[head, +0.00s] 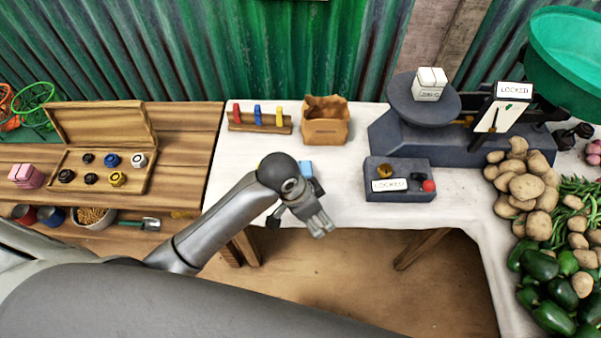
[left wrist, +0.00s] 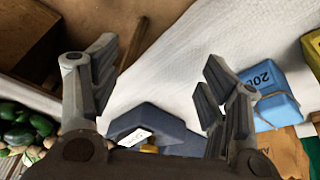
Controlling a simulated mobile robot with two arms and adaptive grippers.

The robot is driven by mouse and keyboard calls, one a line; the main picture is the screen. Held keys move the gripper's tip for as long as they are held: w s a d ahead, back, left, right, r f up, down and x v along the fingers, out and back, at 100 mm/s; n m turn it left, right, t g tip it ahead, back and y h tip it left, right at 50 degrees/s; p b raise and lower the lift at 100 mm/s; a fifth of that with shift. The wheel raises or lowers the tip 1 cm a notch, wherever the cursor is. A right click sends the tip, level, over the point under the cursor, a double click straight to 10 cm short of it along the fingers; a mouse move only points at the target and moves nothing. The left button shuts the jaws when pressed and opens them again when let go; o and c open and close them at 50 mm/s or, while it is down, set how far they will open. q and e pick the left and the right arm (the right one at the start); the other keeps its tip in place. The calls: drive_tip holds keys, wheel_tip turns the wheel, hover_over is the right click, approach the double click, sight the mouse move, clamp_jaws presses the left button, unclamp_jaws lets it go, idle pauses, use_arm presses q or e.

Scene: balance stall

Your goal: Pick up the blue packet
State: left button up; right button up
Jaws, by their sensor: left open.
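The blue packet (head: 306,168) lies on the white-covered table, partly hidden behind my left gripper (head: 298,222). In the left wrist view the blue packet (left wrist: 275,98) is at the right, marked 200, with a string around it. It lies outside the open fingers of my left gripper (left wrist: 160,62), beyond the right-hand finger. The fingers are apart with nothing between them. In the head view the gripper hangs by the table's front edge, nearer to me than the packet. My right gripper is not in view.
A yellow packet (left wrist: 314,48) is beside the blue one. A brown paper bag (head: 325,122) and a wooden peg rack (head: 260,122) stand behind. A dark locked box (head: 400,166) is to the right, before the scale (head: 390,135). White cloth between bag and box is clear.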

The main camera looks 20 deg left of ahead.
sight(302, 167)
use_arm(q)
drive_tip(key=w+r+m, duration=0.2)
drive_tip(key=w, duration=0.1)
drive_tip(key=w+r+m+g+y, duration=0.1)
drive_tip(key=w, duration=0.1)
drive_tip(key=shift+w+a, duration=0.1)
drive_tip(key=w+a+r+m+y, duration=0.1)
drive_tip(key=w+a+r, duration=0.1)
drive_tip(key=w+a, duration=0.1)
drive_tip(key=w+a+r+g+y, duration=0.1)
drive_tip(key=w+a+r, duration=0.2)
drive_tip(key=shift+w+r+m, duration=0.2)
drive_tip(key=shift+r+m, duration=0.1)
drive_tip(key=shift+m, duration=0.1)
drive_tip(key=shift+a+f, duration=0.1)
drive_tip(key=shift+a, duration=0.05)
wheel_tip(302, 167, down, 5)
drive_tip(key=shift+a+f, duration=0.1)
drive_tip(key=shift+s+a+f+p, duration=0.1)
drive_tip(key=shift+f+p, duration=0.25)
drive_tip(key=shift+f, duration=0.95)
drive_tip(key=shift+s+a+f+p, duration=0.1)
drive_tip(key=shift+f+p, duration=0.2)
drive_tip(key=shift+f, duration=0.95)
drive_tip(key=c, duration=1.2)
